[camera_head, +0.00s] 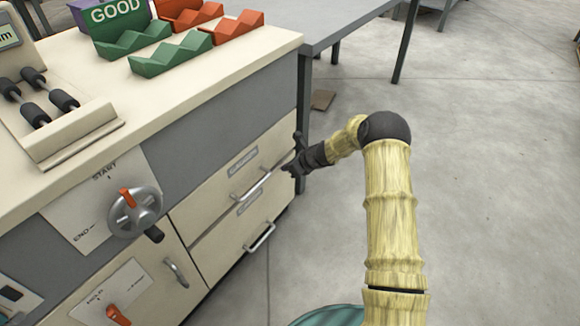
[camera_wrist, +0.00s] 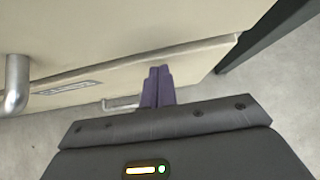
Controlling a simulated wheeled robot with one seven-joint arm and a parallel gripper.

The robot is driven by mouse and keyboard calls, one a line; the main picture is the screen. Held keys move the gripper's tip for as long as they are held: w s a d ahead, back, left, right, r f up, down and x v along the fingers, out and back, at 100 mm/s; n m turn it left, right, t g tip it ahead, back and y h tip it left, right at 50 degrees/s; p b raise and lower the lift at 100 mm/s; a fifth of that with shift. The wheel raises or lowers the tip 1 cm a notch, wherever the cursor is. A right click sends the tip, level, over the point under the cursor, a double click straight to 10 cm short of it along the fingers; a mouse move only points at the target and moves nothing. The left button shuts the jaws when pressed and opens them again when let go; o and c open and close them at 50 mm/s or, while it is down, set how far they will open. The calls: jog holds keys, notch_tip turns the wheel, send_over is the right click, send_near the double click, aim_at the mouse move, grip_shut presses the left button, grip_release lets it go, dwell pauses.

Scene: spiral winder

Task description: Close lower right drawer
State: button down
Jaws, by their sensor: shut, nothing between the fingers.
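The lower right drawer (camera_head: 232,250) is a cream front with a metal bar handle (camera_head: 260,237) and a label plate near its top edge. Its front, label and handle also show in the wrist view (camera_wrist: 110,80). It looks nearly in line with the upper drawer (camera_head: 215,205); I cannot tell exactly how far out it stands. My gripper (camera_head: 290,170) is by the right end of the drawer fronts, near the upper handle's right end. Its dark fingers are together and empty in the wrist view (camera_wrist: 158,75). Contact with the drawer cannot be told.
The upper drawer's bar handle (camera_head: 250,185) sticks out to the left of my gripper. A dial (camera_head: 135,211) and a small cupboard door (camera_head: 150,270) are farther left. A grey table (camera_head: 345,22) stands behind. The floor (camera_head: 490,180) at right is clear.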

jog(key=f+p+v, duration=0.1)
jog(key=v, duration=0.5)
jog(key=s+d+f+p+v, duration=0.1)
jog(key=p+v, duration=0.1)
jog(key=v, duration=0.4)
jog(key=shift+d+r, duration=0.25)
jog(key=shift+d, duration=0.25)
jog(key=shift+s, duration=0.1)
jog(key=s+d+r+n+g+h+p, duration=0.1)
jog(key=s+r+n+h, duration=0.1)
jog(key=s+r+n, duration=0.6)
jog(key=s+r+n+g+h+p, duration=0.1)
jog(key=s+r+n+h, duration=0.3)
jog(key=s+n, duration=0.7)
jog(key=s+d+r+n+g+h+p, duration=0.1)
jog(key=s+r+n, duration=0.6)
jog(key=s, duration=0.6)
jog(key=w+p+v, duration=0.3)
jog(key=p+v, duration=0.9)
jog(key=w+r+p+v, duration=0.1)
jog(key=w+p+v, duration=0.2)
jog(key=p+v, duration=0.9)
jog(key=w+r+p+v, duration=0.1)
jog(key=w+p+v, duration=0.2)
jog(key=p+v, duration=0.9)
jog(key=shift+d+r+p, duration=0.3)
jog(key=shift+r+p, duration=0.1)
jog(key=shift+p, duration=0.45)
